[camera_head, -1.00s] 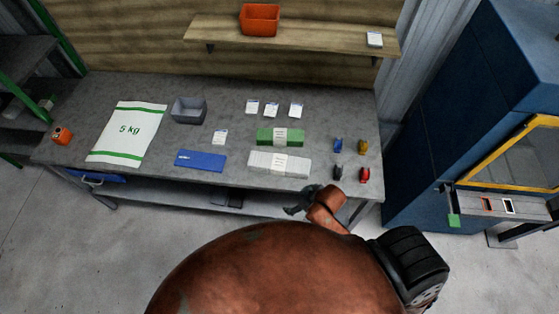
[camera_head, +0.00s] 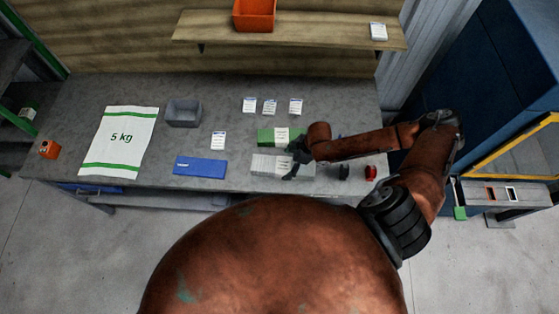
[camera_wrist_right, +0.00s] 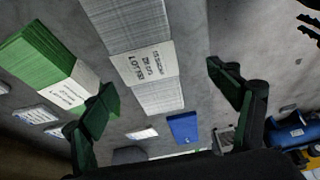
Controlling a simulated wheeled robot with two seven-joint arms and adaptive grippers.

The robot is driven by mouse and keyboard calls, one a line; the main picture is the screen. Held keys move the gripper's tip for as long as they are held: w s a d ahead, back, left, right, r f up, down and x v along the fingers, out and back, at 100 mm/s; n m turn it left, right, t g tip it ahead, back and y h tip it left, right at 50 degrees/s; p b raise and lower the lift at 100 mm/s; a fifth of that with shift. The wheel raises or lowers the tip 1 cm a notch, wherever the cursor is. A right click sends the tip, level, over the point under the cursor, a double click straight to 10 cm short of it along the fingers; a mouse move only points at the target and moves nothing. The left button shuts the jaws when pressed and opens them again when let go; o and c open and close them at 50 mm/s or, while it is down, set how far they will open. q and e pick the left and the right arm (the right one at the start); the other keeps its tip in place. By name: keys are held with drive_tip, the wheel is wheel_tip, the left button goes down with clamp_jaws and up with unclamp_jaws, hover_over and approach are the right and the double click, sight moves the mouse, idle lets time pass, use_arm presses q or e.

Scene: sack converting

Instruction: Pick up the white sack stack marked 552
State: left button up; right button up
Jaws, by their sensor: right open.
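The white sack stack (camera_head: 268,167) lies on the grey workbench with a label band around its middle. In the right wrist view the same white stack (camera_wrist_right: 158,97) lies between and beyond the fingers; I cannot read its label surely. My right gripper (camera_head: 292,168) is above the stack's right part in the head view and hides some of it. In the right wrist view the right gripper (camera_wrist_right: 160,78) is open, with nothing held between its fingers. My left gripper is not in view.
A green banded stack (camera_head: 268,136) lies just behind the white one, close to my right gripper. A blue flat item (camera_head: 200,167) lies to the left. Small dark (camera_head: 343,172) and red (camera_head: 370,172) items stand at right. A grey bin (camera_head: 184,112) stands behind.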

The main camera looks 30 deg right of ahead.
sight(285, 165)
drive_tip(key=shift+w+d, duration=0.3)
drive_tip(key=shift+d, duration=0.4)
drive_tip(key=shift+x, duration=1.15)
drive_tip(key=shift+w+f, duration=0.1)
drive_tip(key=shift+f, duration=0.3)
drive_tip(key=p+x, duration=0.1)
drive_tip(key=x, duration=0.2)
drive_tip(key=shift+w+f, duration=0.1)
drive_tip(key=shift+f, duration=0.15)
drive_tip(key=shift+w+f, duration=0.1)
drive_tip(key=shift+f, duration=0.25)
drive_tip(key=c, duration=0.6)
drive_tip(key=shift+a, duration=0.1)
drive_tip(key=c, duration=1.1)
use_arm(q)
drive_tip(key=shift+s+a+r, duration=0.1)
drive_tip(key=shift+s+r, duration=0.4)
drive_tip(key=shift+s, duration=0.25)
use_arm(e)
drive_tip(key=shift+c, duration=0.6)
